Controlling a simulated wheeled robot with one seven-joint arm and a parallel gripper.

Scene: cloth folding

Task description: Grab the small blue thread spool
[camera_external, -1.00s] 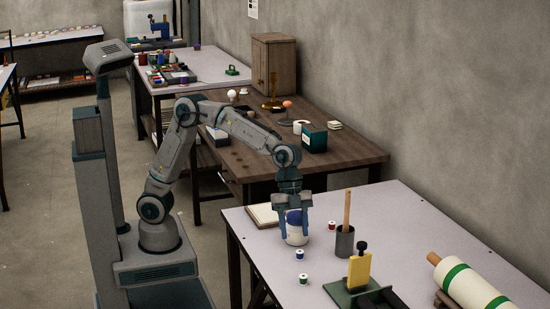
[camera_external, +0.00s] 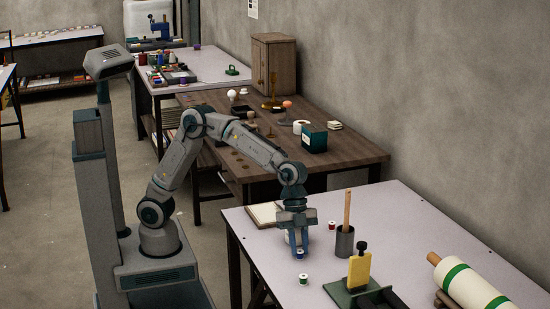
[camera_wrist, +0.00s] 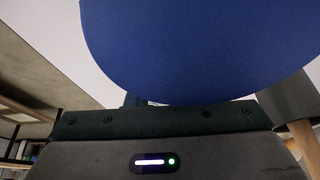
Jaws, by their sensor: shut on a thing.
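The small blue thread spool (camera_external: 300,254) shows low between my fingertips, close to the tabletop. My gripper (camera_external: 302,252) points down and is shut on it. The fingers partly cover the spool, and I cannot tell whether it is clear of the table. In the wrist view a large, smooth blue rounded surface (camera_wrist: 200,45) fills the upper middle, very close to the camera.
A red spool (camera_external: 332,225) and another small spool (camera_external: 303,279) stand nearby. A grey cup with a stick (camera_external: 345,243) is to the right, a notebook (camera_external: 264,215) behind left. The light table (camera_external: 400,215) is clear at back right.

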